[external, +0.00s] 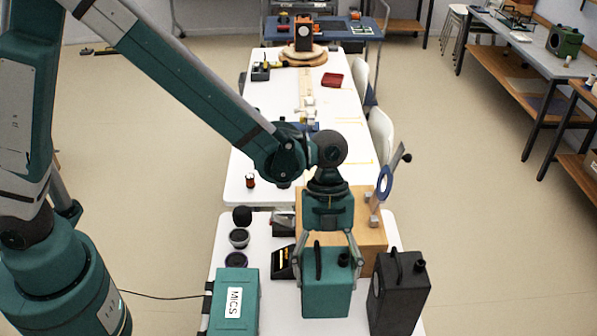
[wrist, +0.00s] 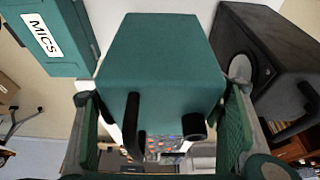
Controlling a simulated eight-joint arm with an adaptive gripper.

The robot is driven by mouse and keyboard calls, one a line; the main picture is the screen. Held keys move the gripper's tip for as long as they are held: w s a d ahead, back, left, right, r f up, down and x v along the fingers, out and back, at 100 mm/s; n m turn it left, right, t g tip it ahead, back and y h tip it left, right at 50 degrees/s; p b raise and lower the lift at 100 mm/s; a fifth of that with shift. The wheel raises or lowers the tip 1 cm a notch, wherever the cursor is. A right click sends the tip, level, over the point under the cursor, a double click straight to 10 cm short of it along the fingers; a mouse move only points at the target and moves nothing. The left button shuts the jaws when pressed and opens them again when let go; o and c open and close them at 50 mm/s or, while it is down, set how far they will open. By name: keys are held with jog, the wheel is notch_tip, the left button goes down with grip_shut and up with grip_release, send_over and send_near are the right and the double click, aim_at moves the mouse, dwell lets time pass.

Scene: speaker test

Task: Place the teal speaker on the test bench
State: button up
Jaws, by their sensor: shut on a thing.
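The teal speaker (external: 327,292) is a teal box with a black handle and a short black knob on top, at the front of the near white table. It fills the middle of the wrist view (wrist: 165,60). My gripper (external: 328,268) is above it, with one finger on each side, shut on its body; the fingers also show in the wrist view (wrist: 162,95). Whether the speaker touches the table is hard to tell. A wooden box-like stand (external: 372,235) is just behind it, partly hidden; I cannot tell if this is the test bench.
A black speaker (external: 398,292) stands close at the right. A teal MICS case (external: 235,302) is at the left, with lenses or mic parts (external: 238,239) behind it. A blue ring (external: 384,183) stands by the wooden stand. The far white table (external: 272,110) has bare areas.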

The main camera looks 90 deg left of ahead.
jog(key=w+a+r+n+p, duration=0.1)
jog(key=a+r+p, duration=0.5)
jog(key=a+r, duration=0.4)
jog(key=s+a+f+n+t+b, duration=0.1)
jog(key=a+f+n+b, duration=0.15)
jog(key=a, duration=0.95)
jog(key=a+f+n+t+b, duration=0.1)
jog(key=a+n+t+b, duration=0.15)
jog(key=a, duration=0.85)
jog(key=s+a+f+n+y+b, duration=0.1)
jog(key=s+a+f+n+b, duration=0.1)
jog(key=s+a+n, duration=0.2)
jog(key=s+a+f+n+y+b, duration=0.2)
jog(key=s+a, duration=0.7)
jog(key=a, duration=1.2)
jog(key=s+a+f+n+t+y+b, duration=0.1)
jog(key=s+a+n, duration=0.5)
jog(key=a, duration=0.7)
jog(key=shift+s+f+b, duration=0.75)
jog(key=shift+s+b, duration=0.05)
jog(key=shift+b, duration=0.3)
notch_tip(320, 180, down, 6)
jog(key=b, duration=0.1)
jog(key=shift+f, duration=0.15)
jog(key=shift+f+b, duration=0.6)
jog(key=shift+f, duration=1.25)
jog(key=shift+f, duration=0.15)
